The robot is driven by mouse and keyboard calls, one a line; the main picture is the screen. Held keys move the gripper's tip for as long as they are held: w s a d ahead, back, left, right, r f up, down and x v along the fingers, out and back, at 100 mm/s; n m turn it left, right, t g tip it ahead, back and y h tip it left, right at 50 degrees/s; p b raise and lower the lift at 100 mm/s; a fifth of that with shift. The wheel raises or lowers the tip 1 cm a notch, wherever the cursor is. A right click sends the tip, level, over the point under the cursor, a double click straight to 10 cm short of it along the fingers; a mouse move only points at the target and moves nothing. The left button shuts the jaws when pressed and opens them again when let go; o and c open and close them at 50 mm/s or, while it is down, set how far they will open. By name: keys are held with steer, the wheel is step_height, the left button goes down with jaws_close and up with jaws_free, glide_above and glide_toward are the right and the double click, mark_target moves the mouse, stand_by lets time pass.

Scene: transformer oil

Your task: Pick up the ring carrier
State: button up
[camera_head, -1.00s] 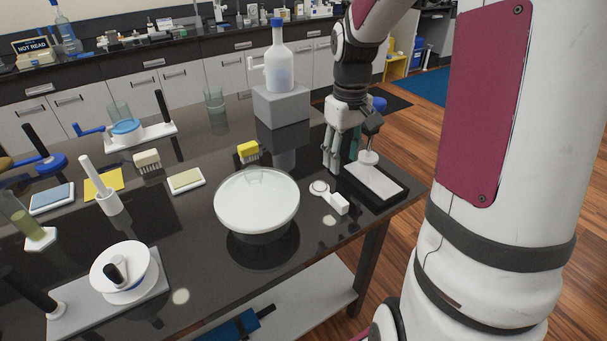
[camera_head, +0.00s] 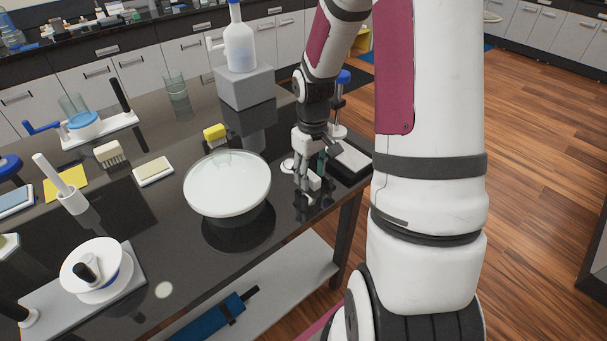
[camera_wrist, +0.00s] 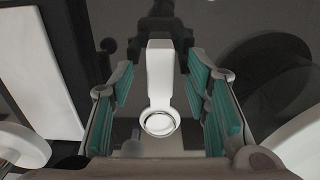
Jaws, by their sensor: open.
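The ring carrier (camera_wrist: 159,75) is a white block-shaped handle with a round ring at one end. In the wrist view it lies between my gripper's green-padded fingers, with a visible gap on each side. In the head view its white end (camera_head: 313,183) shows low between the fingers, near the table's right edge, and the ring part lies to the left, partly hidden by my gripper. My gripper (camera_head: 308,182) points down over the carrier and is open. It also shows in the wrist view (camera_wrist: 160,90). I cannot tell its exact height above the table.
A large white round dish (camera_head: 228,184) stands close to the left of my gripper. A black-based stand with a white plate (camera_head: 352,158) is close on the right.

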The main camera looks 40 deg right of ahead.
steer(key=shift+f, duration=0.55)
jaws_close()
steer(key=shift+r, duration=0.15)
